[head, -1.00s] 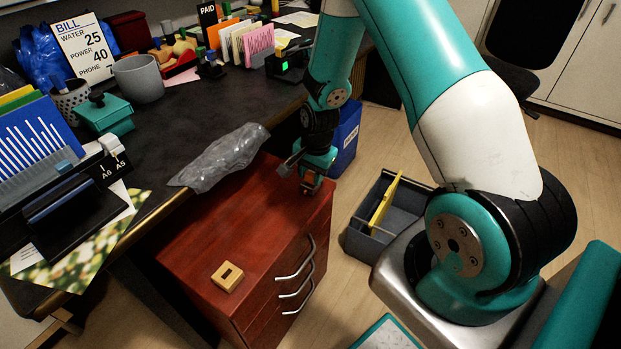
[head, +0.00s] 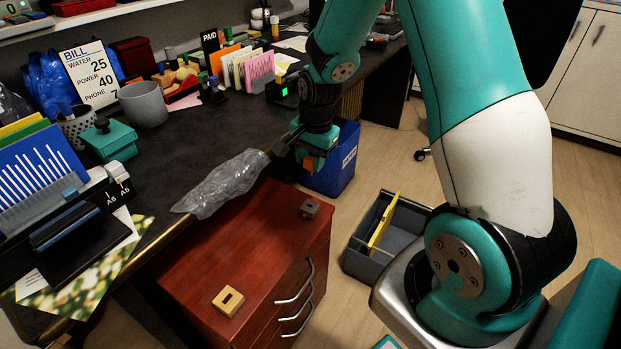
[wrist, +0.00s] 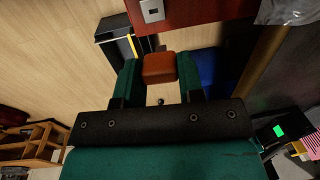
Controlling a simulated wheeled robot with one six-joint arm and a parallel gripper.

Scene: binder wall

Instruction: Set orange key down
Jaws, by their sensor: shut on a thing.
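The orange key (wrist: 160,68) is a small orange block between the two green fingers of my gripper (wrist: 160,80) in the wrist view. In the head view my gripper (head: 308,162) is shut on the key (head: 308,165), just past the back right edge of the red drawer cabinet (head: 205,258). It is held in the air above the cabinet's level. A grey block with a socket (head: 310,210) sits on the cabinet's back right corner, and it also shows in the wrist view (wrist: 152,10). A yellow block with a slot (head: 228,301) sits near the cabinet's front.
A crumpled clear plastic bag (head: 225,186) lies over the desk edge beside the cabinet. A blue bin (head: 334,170) stands on the floor behind my gripper. A grey box with a yellow divider (head: 385,238) stands on the floor to the right. The cabinet top's middle is clear.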

